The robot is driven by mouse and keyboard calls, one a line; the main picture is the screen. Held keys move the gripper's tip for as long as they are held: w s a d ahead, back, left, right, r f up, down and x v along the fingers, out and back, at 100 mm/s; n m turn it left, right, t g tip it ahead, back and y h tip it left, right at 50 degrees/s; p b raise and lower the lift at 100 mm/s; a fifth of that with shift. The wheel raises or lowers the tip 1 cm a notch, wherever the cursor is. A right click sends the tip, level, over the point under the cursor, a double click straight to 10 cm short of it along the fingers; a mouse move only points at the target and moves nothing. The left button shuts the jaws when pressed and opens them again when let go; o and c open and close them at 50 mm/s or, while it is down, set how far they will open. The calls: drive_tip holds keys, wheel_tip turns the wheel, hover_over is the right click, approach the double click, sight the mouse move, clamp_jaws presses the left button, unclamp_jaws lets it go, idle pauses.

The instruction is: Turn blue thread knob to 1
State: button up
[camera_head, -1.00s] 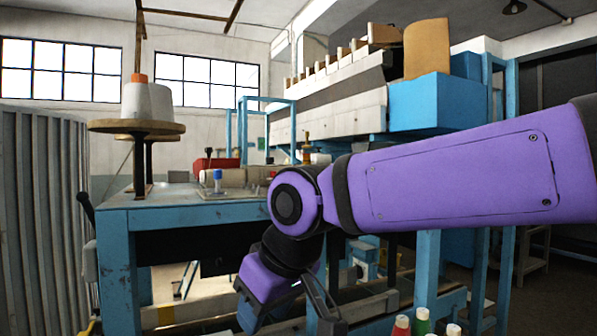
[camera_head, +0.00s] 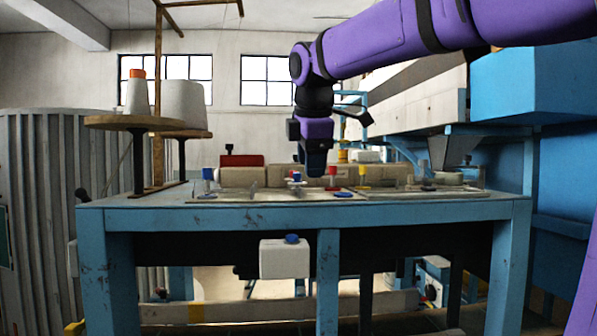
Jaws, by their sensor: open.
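Several blue-topped parts show. One stands upright at the left of the machine table (camera_head: 208,175). A smaller blue knob (camera_head: 296,176) is near the middle of the tabletop, beside a red one (camera_head: 333,171) and a yellow one (camera_head: 362,171). A third blue knob (camera_head: 292,239) sits on a white box (camera_head: 285,260) below the table's front edge. Number marks are too small to read, so I cannot tell any knob's setting. My gripper (camera_head: 316,170) points down over the middle of the table, close to the small blue knob. It is open and empty; its fingertips are hard to make out.
Thread cones (camera_head: 182,103) stand on round wooden stands at the left of the table. A red box (camera_head: 241,160) lies behind. A grey metal hopper (camera_head: 447,150) and a large blue housing (camera_head: 530,85) stand at the right. The table's front left is clear.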

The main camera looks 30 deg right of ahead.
drive_tip(key=w+d+r+n, duration=0.2)
drive_tip(key=w+r+n, duration=0.35)
drive_tip(key=w, duration=0.45)
drive_tip(key=n+g+h, duration=0.1)
drive_tip(key=n, duration=0.6)
approach(297, 177)
drive_tip(key=shift+m, duration=0.25)
drive_tip(key=x, duration=0.5)
drive_tip(key=w+x, duration=0.1)
drive_tip(key=x, duration=0.2)
drive_tip(key=shift+w+d, duration=0.1)
drive_tip(key=shift+d, duration=0.3)
drive_tip(key=c, duration=0.9)
